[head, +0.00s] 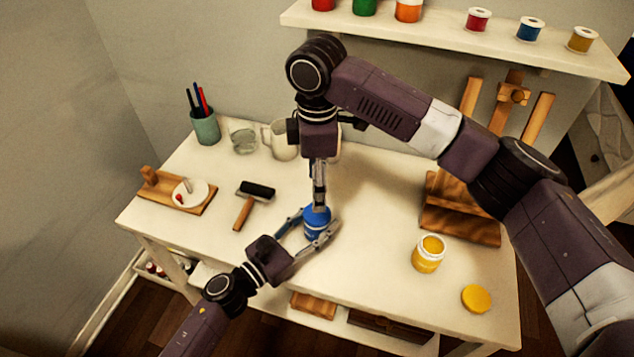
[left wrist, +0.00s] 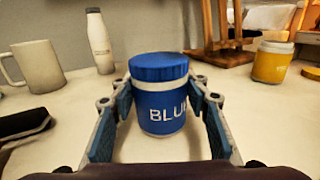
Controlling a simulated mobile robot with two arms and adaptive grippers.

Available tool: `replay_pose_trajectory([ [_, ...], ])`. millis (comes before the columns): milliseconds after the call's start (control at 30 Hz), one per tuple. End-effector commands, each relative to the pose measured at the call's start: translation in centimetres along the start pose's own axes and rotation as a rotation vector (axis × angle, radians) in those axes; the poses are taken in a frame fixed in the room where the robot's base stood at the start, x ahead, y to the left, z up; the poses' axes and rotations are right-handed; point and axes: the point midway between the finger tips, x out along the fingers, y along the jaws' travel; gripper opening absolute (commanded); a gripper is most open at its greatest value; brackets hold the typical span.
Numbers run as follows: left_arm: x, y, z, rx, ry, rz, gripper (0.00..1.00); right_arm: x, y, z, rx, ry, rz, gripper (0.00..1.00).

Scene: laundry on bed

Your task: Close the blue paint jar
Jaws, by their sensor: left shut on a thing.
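The blue paint jar (head: 317,222) stands upright near the table's front edge. In the left wrist view the jar (left wrist: 162,112) shows white lettering. A blue lid (left wrist: 159,67) sits level on its mouth; whether it is screwed tight cannot be told. My left gripper (head: 309,234) is shut on the jar's body, one finger on each side. It also shows in the left wrist view (left wrist: 160,125). My right gripper (head: 319,203) points straight down over the jar in the head view, its fingers seen edge-on. It does not show in the left wrist view.
An open yellow jar (head: 428,256) and its yellow lid (head: 476,298) are at the right. A wooden easel (head: 455,212) stands at right.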

Motion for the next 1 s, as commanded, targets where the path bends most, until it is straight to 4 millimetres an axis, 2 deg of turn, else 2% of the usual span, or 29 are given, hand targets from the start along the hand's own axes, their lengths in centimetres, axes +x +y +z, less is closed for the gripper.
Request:
replay_pose_trajectory([
  [267,0.0,0.0,0.0,0.000,0.000,0.000,0.00,0.7,0.0,0.0,0.003,-0.001,-0.002,0.58],
  [700,0.0,0.0,0.0,0.000,0.000,0.000,0.00,6.8,0.0,0.0,0.004,-0.001,-0.002,0.58],
  [1000,0.0,0.0,0.0,0.000,0.000,0.000,0.00,8.1,0.0,0.0,0.004,0.000,0.001,0.58],
])
